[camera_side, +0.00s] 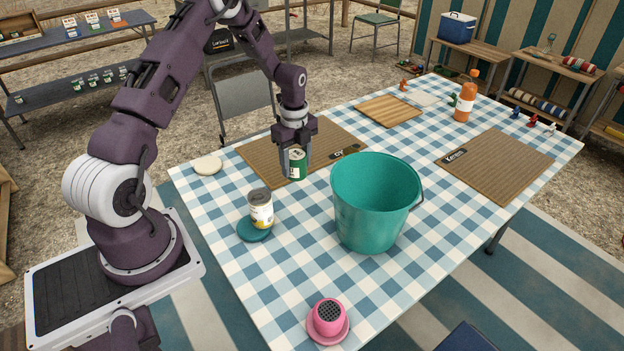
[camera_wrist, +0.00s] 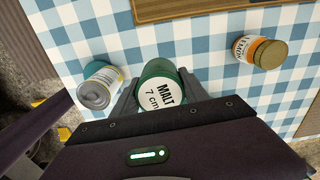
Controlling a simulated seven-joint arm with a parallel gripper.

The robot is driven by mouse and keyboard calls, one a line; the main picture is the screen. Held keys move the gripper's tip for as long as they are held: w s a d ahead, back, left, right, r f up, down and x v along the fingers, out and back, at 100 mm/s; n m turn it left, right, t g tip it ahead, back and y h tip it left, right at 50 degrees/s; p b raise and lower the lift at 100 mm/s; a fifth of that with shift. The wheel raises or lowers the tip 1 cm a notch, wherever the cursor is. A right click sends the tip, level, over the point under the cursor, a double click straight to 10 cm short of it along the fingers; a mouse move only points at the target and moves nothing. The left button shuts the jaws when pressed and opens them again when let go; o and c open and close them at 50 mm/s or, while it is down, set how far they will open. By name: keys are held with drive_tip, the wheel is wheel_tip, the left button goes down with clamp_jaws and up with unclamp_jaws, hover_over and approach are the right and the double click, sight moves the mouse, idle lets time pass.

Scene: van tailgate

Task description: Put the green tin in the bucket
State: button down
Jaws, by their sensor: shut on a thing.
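My gripper (camera_side: 294,160) is shut on the green tin (camera_side: 298,164), with a finger on each side of it. In the wrist view the green tin (camera_wrist: 161,86) shows its pale top marked "MALT 7 cm" between the fingers. The tin is near the front edge of a brown mat; I cannot tell whether its base clears the table. The teal bucket (camera_side: 366,222) stands upright on the table, right of and nearer the side camera than my gripper. Its opening faces up, and its bottom inside is hidden. I do not see it in the wrist view.
A white-and-yellow tin (camera_side: 261,210) stands on a teal coaster (camera_side: 254,231), left of the bucket. A pink cup (camera_side: 328,318) is at the front. An orange bottle (camera_side: 464,100) stands farther back. The wrist view shows a brown-lidded jar (camera_wrist: 259,52) on the right.

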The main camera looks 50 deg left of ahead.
sight(299, 155)
wheel_tip(299, 155, up, 11)
drive_tip(key=shift+a+f, duration=0.1)
drive_tip(key=shift+w+d+r, duration=0.3)
drive_tip(key=shift+d+r, duration=0.1)
drive_tip(key=shift+d, duration=0.1)
drive_tip(key=shift+m, duration=0.7)
drive_tip(key=w+d, duration=0.1)
drive_tip(key=d, duration=0.2)
drive_tip(key=w+d, duration=0.2)
drive_tip(key=d, duration=0.1)
drive_tip(key=w+d, duration=0.2)
drive_tip(key=d, duration=0.1)
drive_tip(key=shift+w+d+f, duration=0.1)
drive_tip(key=shift+w, duration=0.15)
drive_tip(key=w+d+m, duration=0.1)
drive_tip(key=w+d, duration=0.2)
drive_tip(key=d, duration=0.7)
wheel_tip(299, 155, down, 21)
drive_tip(key=shift+s, duration=0.1)
drive_tip(key=shift+f, duration=0.15)
drive_tip(key=c, duration=0.6)
unclamp_jaws()
